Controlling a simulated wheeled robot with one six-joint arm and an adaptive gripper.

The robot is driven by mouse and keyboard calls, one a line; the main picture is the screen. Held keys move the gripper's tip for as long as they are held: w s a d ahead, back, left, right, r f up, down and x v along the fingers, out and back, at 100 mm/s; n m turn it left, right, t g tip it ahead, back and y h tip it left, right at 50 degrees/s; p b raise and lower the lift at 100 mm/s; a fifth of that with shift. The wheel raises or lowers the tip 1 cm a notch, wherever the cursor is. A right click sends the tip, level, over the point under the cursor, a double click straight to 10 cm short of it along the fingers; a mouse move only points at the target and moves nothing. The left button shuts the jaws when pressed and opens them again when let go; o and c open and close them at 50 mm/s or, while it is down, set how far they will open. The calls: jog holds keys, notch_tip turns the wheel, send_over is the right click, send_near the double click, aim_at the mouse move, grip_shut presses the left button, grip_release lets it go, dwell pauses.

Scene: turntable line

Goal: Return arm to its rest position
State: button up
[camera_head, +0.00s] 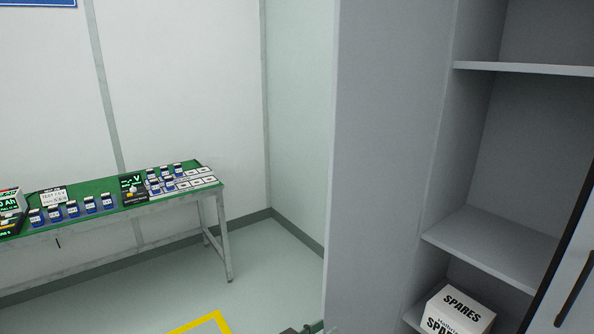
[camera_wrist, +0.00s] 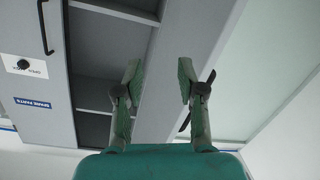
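My gripper (camera_wrist: 158,78) shows in the wrist view with its two fingers apart and nothing between them. Behind the fingers in that view is a tall grey cabinet (camera_wrist: 108,45) with open shelves. Its grey door, at the left, carries a black handle, a dark round knob and a blue label. In the head view my gripper cannot be made out clearly; only a small dark part shows at the bottom edge.
The grey cabinet (camera_head: 385,150) fills the right of the head view, with a white SPARES box (camera_head: 459,310) on a low shelf. A green-topped bench (camera_head: 100,190) with several blue items and displays stands at the left. Floor (camera_head: 270,265) between them is clear, with a yellow marking (camera_head: 205,322).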

jog(key=s+d+f+n+y, duration=0.3)
jog(key=s+d+f+n, duration=0.15)
jog(key=f, duration=0.55)
jog(key=s+d+f+n+t+y, duration=0.1)
jog(key=s+d+f+n+y, duration=0.2)
jog(key=s+f, duration=0.5)
jog(key=s+d+f+n+y, duration=0.1)
jog(key=s+d+f+y, duration=0.35)
jog(key=s, duration=0.85)
jog(key=s+r+t+y, duration=0.1)
jog(key=s+r+y, duration=0.35)
jog(key=s, duration=1.05)
jog(key=s+r+m+t+h, duration=0.1)
jog(key=s+r, duration=0.4)
jog(key=r, duration=0.3)
jog(key=s+r+m+t+h, duration=0.1)
jog(key=s+r, duration=0.4)
jog(key=r, duration=0.3)
jog(key=shift+s+d+r, duration=0.15)
jog(key=shift+d+r, duration=0.05)
jog(key=shift+r, duration=0.2)
